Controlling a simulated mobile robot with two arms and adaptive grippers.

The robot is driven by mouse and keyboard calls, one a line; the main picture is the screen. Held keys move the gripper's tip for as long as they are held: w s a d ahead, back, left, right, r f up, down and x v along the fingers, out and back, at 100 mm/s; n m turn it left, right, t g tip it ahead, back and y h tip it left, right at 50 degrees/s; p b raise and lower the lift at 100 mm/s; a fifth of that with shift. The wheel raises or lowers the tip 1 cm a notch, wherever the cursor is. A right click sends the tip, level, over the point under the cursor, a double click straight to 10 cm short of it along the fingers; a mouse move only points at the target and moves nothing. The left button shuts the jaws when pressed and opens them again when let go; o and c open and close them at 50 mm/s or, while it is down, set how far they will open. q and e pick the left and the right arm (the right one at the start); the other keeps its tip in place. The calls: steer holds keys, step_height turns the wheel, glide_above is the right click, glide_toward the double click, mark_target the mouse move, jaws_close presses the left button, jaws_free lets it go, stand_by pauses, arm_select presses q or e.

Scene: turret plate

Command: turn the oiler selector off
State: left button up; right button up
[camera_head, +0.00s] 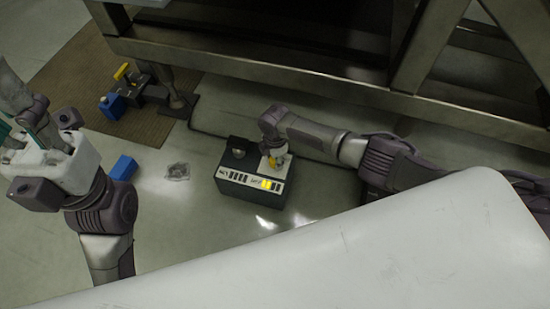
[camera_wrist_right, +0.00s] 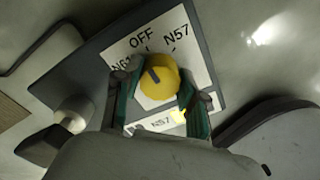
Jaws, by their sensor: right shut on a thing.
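The oiler selector is a yellow round knob (camera_wrist_right: 159,79) on a white label plate (camera_wrist_right: 188,60). The plate reads OFF at the top, N57 at the upper right and a partly hidden N6 marking at the left. The knob's dark pointer mark slants to the upper left, roughly between the N6 marking and OFF. My right gripper (camera_wrist_right: 155,100) is shut on the knob, with a green-padded finger on each side. In the head view, my right gripper (camera_head: 273,155) reaches the dark control box (camera_head: 227,184) from the right. My left gripper (camera_head: 25,132) is empty at the far left, fingers apart.
A round knob (camera_head: 238,150) stands on the box's left part, close to my right gripper. A yellow panel (camera_head: 270,184) glows on its front strip. A blue block (camera_head: 123,167) lies on the floor. Metal beams (camera_head: 290,80) run behind; a white surface (camera_head: 350,250) covers the lower right.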

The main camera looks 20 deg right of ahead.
steer(key=o, duration=1.1)
steer(key=shift+a, duration=0.1)
steer(key=shift+o, duration=0.2)
step_height(320, 180, up, 12)
